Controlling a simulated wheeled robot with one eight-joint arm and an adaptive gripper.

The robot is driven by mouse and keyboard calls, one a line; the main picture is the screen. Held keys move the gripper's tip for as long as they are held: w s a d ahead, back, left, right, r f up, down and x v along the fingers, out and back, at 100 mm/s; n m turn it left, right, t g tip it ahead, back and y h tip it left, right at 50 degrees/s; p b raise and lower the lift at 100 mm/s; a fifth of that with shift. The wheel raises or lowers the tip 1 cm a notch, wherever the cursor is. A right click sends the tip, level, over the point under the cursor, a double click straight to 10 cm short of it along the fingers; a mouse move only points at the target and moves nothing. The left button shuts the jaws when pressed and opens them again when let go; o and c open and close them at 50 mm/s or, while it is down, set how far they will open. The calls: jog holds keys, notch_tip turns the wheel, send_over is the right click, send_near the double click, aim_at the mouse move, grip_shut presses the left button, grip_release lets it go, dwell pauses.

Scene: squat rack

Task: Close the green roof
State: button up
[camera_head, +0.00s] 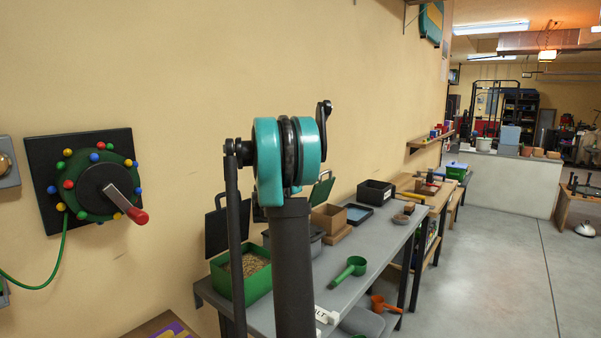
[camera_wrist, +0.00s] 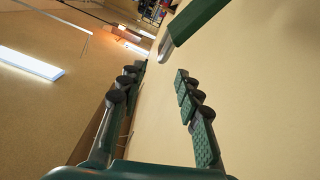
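No thing shows clearly as a roof. In the head view, a green-edged panel (camera_head: 431,22) with yellow and blue on it is fixed high on the wall, partly cut off at the top. In the wrist view, a dark green bar-like piece (camera_wrist: 198,18) with a grey metal end stands by the wall, beyond my fingertips. I cannot tell whether these are the same thing. My gripper (camera_wrist: 158,76) is open and empty, its fingers spread apart with the wall behind them. It touches nothing that I can see. In the head view my arm hides part of the bench.
A grey bench (camera_head: 345,285) along the wall holds a green bin (camera_head: 228,286) with its dark lid up, a green scoop (camera_head: 350,270) and boxes. A crank wheel (camera_head: 95,185) is on the wall at left. A wall shelf (camera_head: 430,142) sticks out. The floor (camera_head: 500,270) at right is clear.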

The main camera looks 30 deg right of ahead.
send_over(321, 188)
jog(key=x, duration=0.3)
jog(key=shift+d, duration=0.15)
dwell(0.4)
grip_shut()
